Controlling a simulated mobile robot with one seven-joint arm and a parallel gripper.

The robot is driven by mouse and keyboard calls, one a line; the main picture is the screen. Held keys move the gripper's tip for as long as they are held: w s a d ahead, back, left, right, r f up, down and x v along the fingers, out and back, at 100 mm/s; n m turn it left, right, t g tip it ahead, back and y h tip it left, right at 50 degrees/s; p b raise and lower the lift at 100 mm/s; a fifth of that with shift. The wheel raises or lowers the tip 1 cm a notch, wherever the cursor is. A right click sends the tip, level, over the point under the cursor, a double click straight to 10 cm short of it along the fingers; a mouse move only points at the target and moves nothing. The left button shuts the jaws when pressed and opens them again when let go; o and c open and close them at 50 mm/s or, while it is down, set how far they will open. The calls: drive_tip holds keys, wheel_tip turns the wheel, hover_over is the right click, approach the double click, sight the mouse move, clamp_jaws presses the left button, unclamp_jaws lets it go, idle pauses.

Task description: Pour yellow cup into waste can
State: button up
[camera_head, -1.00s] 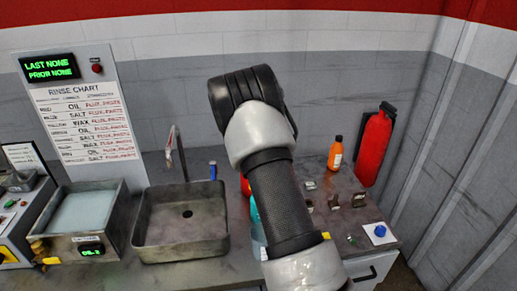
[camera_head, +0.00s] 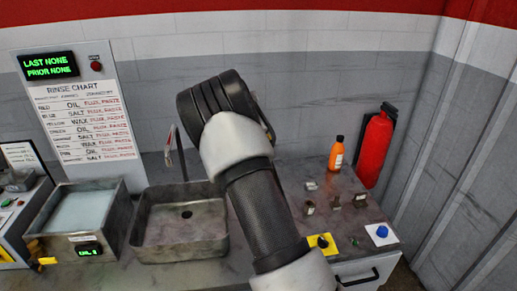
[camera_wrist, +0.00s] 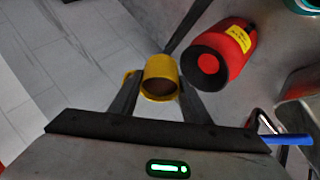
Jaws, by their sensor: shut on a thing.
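In the wrist view my gripper (camera_wrist: 159,92) is shut on the yellow cup (camera_wrist: 158,66), with a dark finger on each side of it. The cup's mouth faces the camera and its inside looks brown; I cannot tell what is in it. A handle shows on its left side. A red can (camera_wrist: 238,50) with a black rim and a yellow label, likely the waste can, is just right of the cup and apart from it. The label is too small to read. In the head view my arm hides the gripper, the cup and the red can.
A metal sink (camera_head: 180,250) with a faucet (camera_head: 170,148) is left of my arm. A liquid-filled bath (camera_head: 80,212) stands further left. An orange bottle (camera_head: 336,154), a red extinguisher (camera_head: 373,150) and small metal blocks are at right. A teal container (camera_wrist: 304,5) is near the red can.

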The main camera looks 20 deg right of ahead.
drive_tip(key=shift+a+r+t+h+b, duration=0.15)
drive_tip(key=shift+h+b, duration=0.25)
drive_tip(key=shift+b, duration=1.1)
drive_tip(key=shift+d+r+t+h+b, duration=0.15)
drive_tip(key=shift+h+b, duration=0.25)
drive_tip(key=shift+b, duration=1.05)
drive_tip(key=shift+a+r+n+t+h+b, duration=0.1)
drive_tip(key=shift+a+n+t+h+b, duration=0.3)
drive_tip(key=shift+b, duration=2.55)
drive_tip(key=shift+d+r+n+t+h+b, duration=0.15)
drive_tip(key=shift+h+b, duration=0.45)
drive_tip(key=shift+b, duration=2.3)
